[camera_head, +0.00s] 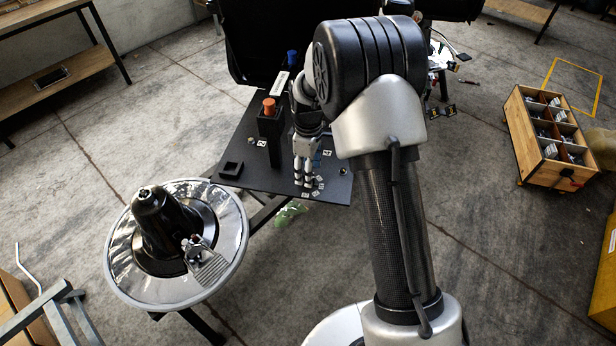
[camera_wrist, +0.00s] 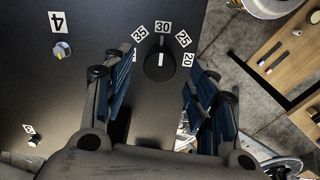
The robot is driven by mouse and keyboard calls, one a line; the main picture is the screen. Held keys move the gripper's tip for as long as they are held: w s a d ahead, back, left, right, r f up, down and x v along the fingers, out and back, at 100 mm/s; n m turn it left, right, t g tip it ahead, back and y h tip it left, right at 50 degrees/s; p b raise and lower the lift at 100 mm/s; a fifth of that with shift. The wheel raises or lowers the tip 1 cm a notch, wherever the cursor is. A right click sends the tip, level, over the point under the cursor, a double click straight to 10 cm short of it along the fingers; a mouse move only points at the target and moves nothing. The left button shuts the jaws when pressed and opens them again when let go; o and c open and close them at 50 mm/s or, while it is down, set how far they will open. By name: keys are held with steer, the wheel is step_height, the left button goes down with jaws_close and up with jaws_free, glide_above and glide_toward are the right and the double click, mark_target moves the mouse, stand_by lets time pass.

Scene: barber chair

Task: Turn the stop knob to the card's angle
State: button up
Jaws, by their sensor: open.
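The black stop knob (camera_wrist: 158,68) shows in the wrist view between my fingers, on the dark plate. Its white pointer line points up, close to the 30 label (camera_wrist: 162,26). Labels 35, 25 and 20 fan around it; the left finger partly covers the scale's left end. My gripper (camera_wrist: 160,72) is open, with a blue-padded finger on either side of the knob and visible gaps. In the head view my gripper (camera_head: 306,176) points down at the plate's front right, hiding the knob. A white card (camera_head: 277,84) stands farther back; its writing is unreadable.
An orange knob on a black post (camera_head: 269,106) stands left of my gripper. A small grey knob (camera_wrist: 62,51) sits beside a 4 label. A round metal-rimmed base (camera_head: 122,262) is at the lower left, and a wooden crate (camera_head: 548,172) is at the right.

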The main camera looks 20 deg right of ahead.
steer(key=shift+f, duration=1.35)
steer(key=shift+c, duration=0.3)
steer(key=c, duration=1)
